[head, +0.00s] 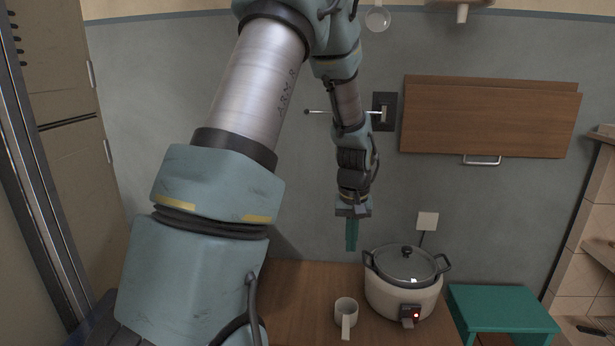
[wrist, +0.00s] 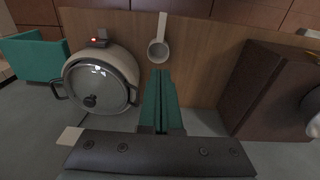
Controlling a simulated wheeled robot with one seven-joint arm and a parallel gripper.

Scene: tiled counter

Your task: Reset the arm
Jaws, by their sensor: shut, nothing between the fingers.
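My gripper (head: 351,236) hangs down in the middle of the head view, above the back of the wooden counter. Its green fingers are together and hold nothing. My arm is bent, coming from the lower left up over the top and down to the gripper.
A white cooker (head: 403,291) with a glass lid and red light stands on the counter (head: 293,303). A green stool or table (head: 500,309) is at right. A wooden panel (head: 488,118) is on the wall.

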